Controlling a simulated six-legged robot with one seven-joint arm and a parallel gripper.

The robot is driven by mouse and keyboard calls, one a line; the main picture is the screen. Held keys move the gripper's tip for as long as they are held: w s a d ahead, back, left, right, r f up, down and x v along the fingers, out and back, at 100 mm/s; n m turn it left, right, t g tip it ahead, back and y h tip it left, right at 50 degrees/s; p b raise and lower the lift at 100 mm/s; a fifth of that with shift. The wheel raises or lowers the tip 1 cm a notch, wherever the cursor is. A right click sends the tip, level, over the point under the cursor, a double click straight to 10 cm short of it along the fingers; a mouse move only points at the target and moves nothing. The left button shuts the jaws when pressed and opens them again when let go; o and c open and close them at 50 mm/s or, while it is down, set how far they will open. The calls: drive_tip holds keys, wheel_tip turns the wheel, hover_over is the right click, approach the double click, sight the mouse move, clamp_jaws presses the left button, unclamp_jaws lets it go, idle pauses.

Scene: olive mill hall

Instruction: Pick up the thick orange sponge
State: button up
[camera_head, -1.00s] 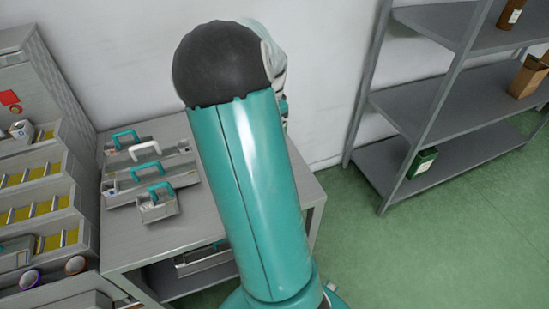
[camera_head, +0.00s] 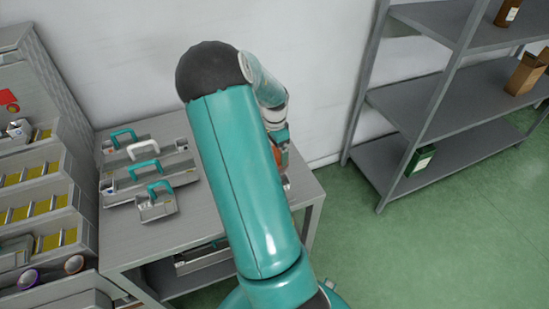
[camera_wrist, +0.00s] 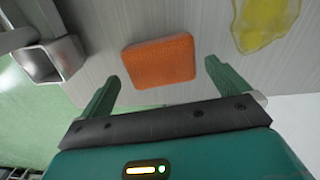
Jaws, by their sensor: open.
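The thick orange sponge (camera_wrist: 160,60) lies flat on the grey table top in the wrist view, a rounded block. My gripper (camera_wrist: 160,87) is open and empty, with its two green fingers apart. In the picture the sponge is just ahead of the fingertips, centred between them; the fingers do not enclose it.
The grey table (camera_head: 120,235) carries several toolboxes (camera_head: 157,203) with handles on its left part. A yellow irregular patch (camera_wrist: 263,22) lies right of the sponge. Grey shelving (camera_head: 435,150) stands to the right over green floor.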

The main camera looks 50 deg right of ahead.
wheel_tip(320, 180, down, 3)
drive_tip(key=shift+r, duration=0.1)
drive_tip(key=c, duration=0.8)
drive_tip(key=shift+r, duration=0.15)
drive_tip(key=shift+r, duration=0.55)
drive_tip(key=s+a+r, duration=0.1)
drive_tip(key=r, duration=0.1)
drive_tip(key=s+a+r, duration=0.1)
drive_tip(key=r, duration=0.2)
drive_tip(key=s+a+r, duration=0.1)
drive_tip(key=r, duration=0.1)
drive_tip(key=shift+a+r, duration=0.15)
drive_tip(key=shift+a, duration=0.05)
drive_tip(key=s+a+r, duration=0.2)
drive_tip(key=s+a, duration=0.1)
drive_tip(key=s+a+r, duration=0.1)
drive_tip(key=s+a, duration=0.1)
drive_tip(key=shift+r, duration=0.25)
drive_tip(key=shift+s+a+r, duration=0.45)
drive_tip(key=shift+s+a, duration=0.35)
drive_tip(key=shift+a, duration=0.05)
